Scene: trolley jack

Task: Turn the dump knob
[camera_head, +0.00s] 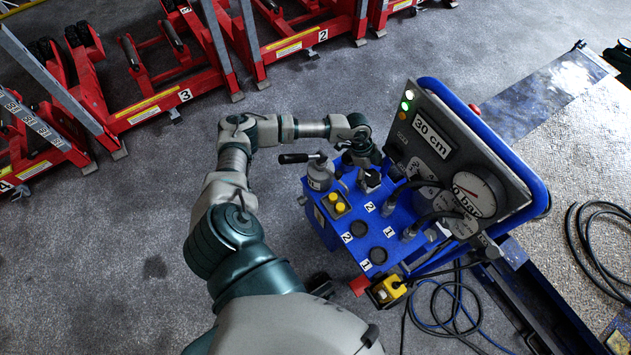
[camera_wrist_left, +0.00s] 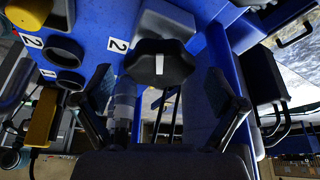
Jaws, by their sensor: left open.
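The dump knob is a black lobed knob with a white mark, centred in the left wrist view (camera_wrist_left: 160,65). In the head view it looks to be the dark knob (camera_head: 370,180) on top of the blue control unit (camera_head: 400,245), partly hidden by my wrist. My left gripper (camera_wrist_left: 162,88) is open. One finger stands to each side of the knob with a visible gap, and I cannot tell how far short of it the fingertips are. In the head view the gripper is mostly hidden at the end of my left arm. My right gripper is not in view.
A lever with a black handle (camera_head: 299,158) stands left of the knob. A panel with a pressure gauge (camera_head: 474,194) and a "30 cm" display (camera_head: 432,138) rises behind it. Hoses, yellow buttons (camera_head: 338,202) and a yellow switch box (camera_head: 388,291) are close by. Red jack stands (camera_head: 165,105) are at upper left.

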